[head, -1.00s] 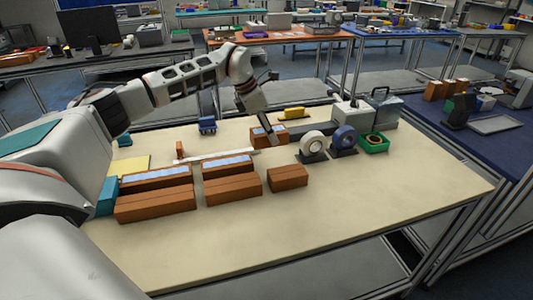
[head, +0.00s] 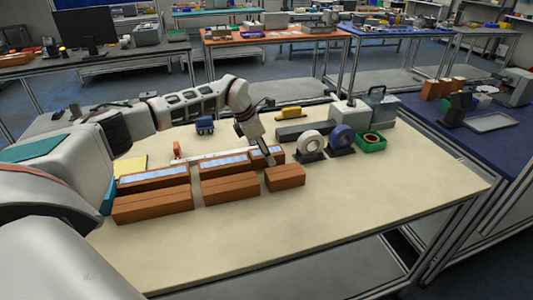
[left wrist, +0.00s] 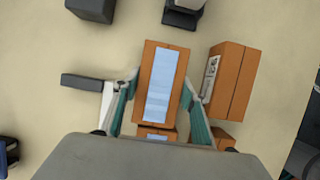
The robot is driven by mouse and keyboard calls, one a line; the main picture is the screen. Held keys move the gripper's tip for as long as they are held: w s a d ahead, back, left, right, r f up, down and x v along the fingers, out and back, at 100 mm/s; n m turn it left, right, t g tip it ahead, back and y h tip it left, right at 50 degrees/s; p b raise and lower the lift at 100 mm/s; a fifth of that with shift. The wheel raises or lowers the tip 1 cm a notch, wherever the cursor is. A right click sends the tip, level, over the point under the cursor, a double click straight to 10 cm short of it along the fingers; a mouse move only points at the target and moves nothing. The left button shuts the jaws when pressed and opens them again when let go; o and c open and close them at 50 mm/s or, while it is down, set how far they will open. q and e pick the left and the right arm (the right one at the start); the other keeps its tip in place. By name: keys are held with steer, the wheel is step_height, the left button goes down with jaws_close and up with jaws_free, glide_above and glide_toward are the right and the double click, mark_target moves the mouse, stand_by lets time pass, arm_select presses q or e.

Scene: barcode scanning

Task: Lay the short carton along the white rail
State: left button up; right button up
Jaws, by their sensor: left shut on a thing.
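The short carton (head: 278,157), brown with a pale blue label on top, is between the fingers of my left gripper (head: 267,160). In the left wrist view the fingers (left wrist: 161,76) are shut on the sides of the carton (left wrist: 160,85), label facing up. The white rail (head: 186,161) runs behind the back row of cartons; the carton is near its right end. A white piece by the left finger (left wrist: 107,103) in the wrist view looks like the rail's end. I cannot tell whether the carton touches the rail or the table. My right gripper is not in view.
Labelled cartons (head: 150,178) (head: 222,162) stand left of it in the back row. Plain-topped cartons (head: 152,206) (head: 230,188) (head: 286,178) form the front row. The table's front right is clear.

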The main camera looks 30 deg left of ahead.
arm_select(q)
steer(key=shift+f, duration=0.15)
steer(key=o, duration=1.3)
